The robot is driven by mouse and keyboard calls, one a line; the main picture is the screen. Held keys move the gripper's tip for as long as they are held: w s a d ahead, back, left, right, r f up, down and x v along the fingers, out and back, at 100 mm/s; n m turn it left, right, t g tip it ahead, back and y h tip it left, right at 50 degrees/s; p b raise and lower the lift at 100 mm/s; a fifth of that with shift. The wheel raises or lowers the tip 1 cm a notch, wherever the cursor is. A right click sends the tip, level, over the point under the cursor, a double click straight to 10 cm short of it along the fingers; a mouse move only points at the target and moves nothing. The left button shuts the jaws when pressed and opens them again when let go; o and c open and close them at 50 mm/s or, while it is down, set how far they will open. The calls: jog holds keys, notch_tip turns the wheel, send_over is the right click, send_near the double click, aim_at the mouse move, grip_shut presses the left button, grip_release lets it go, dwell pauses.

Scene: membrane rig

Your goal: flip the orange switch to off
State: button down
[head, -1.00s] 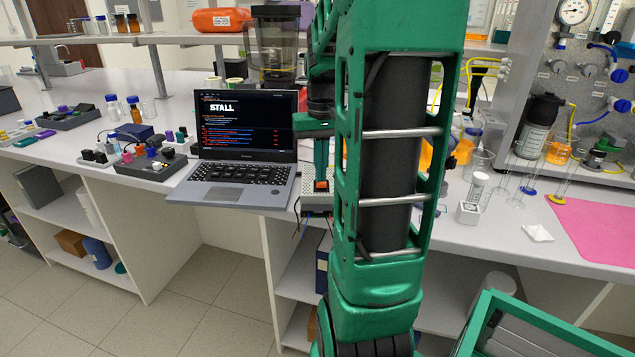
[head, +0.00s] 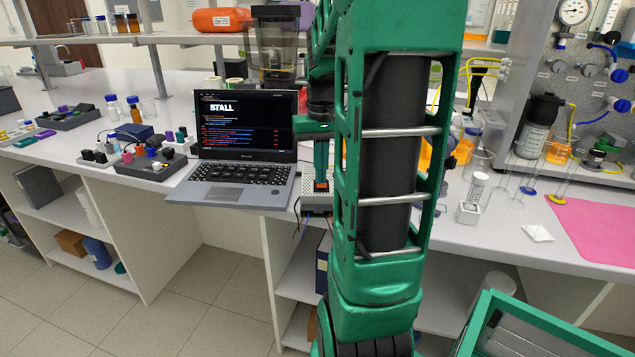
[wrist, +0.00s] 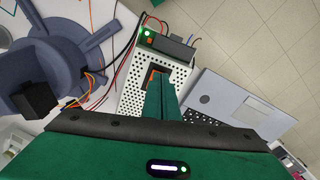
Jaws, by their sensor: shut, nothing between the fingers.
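The orange switch (head: 321,186) sits in a dark frame on a white perforated board, right of the laptop in the head view. Most of it is hidden by my gripper. In the wrist view a sliver of the orange switch (wrist: 151,79) shows at the left of the fingertips. My gripper (wrist: 160,76) is shut and empty, pointing down at the switch; it also shows in the head view (head: 321,178). The fingertips are over or against the switch; I cannot tell if they touch. The switch's position cannot be made out.
The open laptop (head: 244,150) reads "STALL" and stands close left of the board. A green light (wrist: 148,33) glows on a small module at the board's end. Wires run beside the board. Glassware (head: 474,195) stands to the right.

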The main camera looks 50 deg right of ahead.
jog(key=shift+f, duration=0.45)
dwell(0.3)
notch_tip(320, 180, up, 7)
dwell(1.0)
dwell(0.4)
jog(key=s+a+f, duration=0.4)
jog(key=s+a, duration=0.3)
jog(key=a, duration=0.1)
jog(key=s+a+f+n, duration=0.1)
jog(key=s+a+f, duration=0.4)
jog(key=s+a, duration=0.2)
jog(key=shift+a, duration=0.6)
jog(key=shift+f, duration=0.1)
